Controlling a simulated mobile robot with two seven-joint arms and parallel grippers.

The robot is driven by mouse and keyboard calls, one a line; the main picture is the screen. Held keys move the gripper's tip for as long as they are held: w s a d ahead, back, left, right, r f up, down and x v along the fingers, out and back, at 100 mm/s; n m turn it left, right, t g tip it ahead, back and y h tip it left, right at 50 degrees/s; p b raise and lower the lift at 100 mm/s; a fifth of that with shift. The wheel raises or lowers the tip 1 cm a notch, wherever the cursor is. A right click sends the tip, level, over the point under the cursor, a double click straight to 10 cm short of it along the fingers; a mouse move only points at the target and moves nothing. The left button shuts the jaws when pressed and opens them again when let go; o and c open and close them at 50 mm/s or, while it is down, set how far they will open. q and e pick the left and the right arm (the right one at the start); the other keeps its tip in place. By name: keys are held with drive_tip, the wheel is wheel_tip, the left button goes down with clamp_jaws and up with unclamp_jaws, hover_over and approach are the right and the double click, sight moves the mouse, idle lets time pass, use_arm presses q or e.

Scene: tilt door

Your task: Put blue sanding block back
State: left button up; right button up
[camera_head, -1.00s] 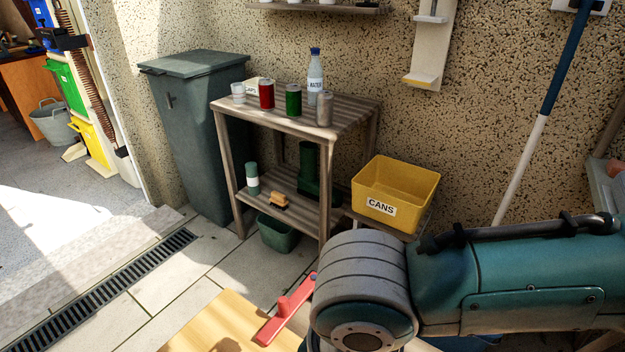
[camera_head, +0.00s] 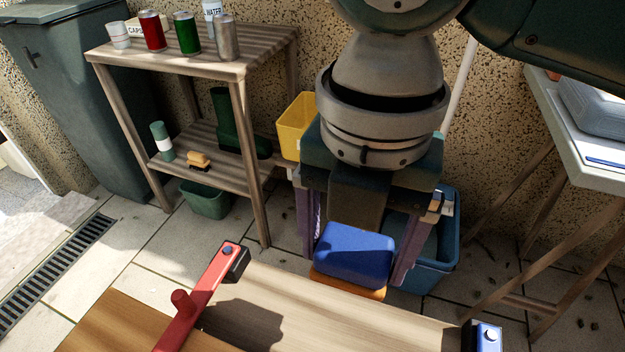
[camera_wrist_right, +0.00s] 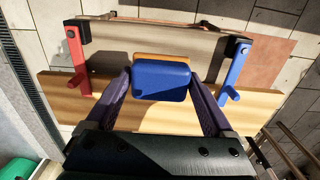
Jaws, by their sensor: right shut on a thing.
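The blue sanding block (camera_head: 354,253) has a blue body with an orange layer (camera_head: 348,284) under it. My right gripper (camera_head: 356,262) points down with the block between its fingers, shut on it. In the right wrist view the block (camera_wrist_right: 161,82) sits between the purple fingertips (camera_wrist_right: 161,88), over the pale board. I cannot tell whether the block touches the board. My left gripper is not in view.
A pale board (camera_head: 330,308) lies in front, with a red clamp (camera_head: 198,299) and a blue clamp (camera_head: 486,337). A blue bin (camera_head: 436,264) stands behind my gripper. A wooden shelf table (camera_head: 180,66) is at left, a white-topped table (camera_head: 575,130) at right.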

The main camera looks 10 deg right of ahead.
use_arm(q)
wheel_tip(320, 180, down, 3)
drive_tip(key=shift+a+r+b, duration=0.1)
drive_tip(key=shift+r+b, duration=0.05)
drive_tip(key=shift+b, duration=0.85)
use_arm(e)
hover_over(341, 321)
wheel_tip(341, 321, down, 9)
drive_tip(key=shift+r, duration=0.1)
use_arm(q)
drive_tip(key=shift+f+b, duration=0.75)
use_arm(e)
drive_tip(key=shift+f, duration=2.1)
drive_tip(key=shift+f, duration=0.15)
drive_tip(key=o, duration=0.9)
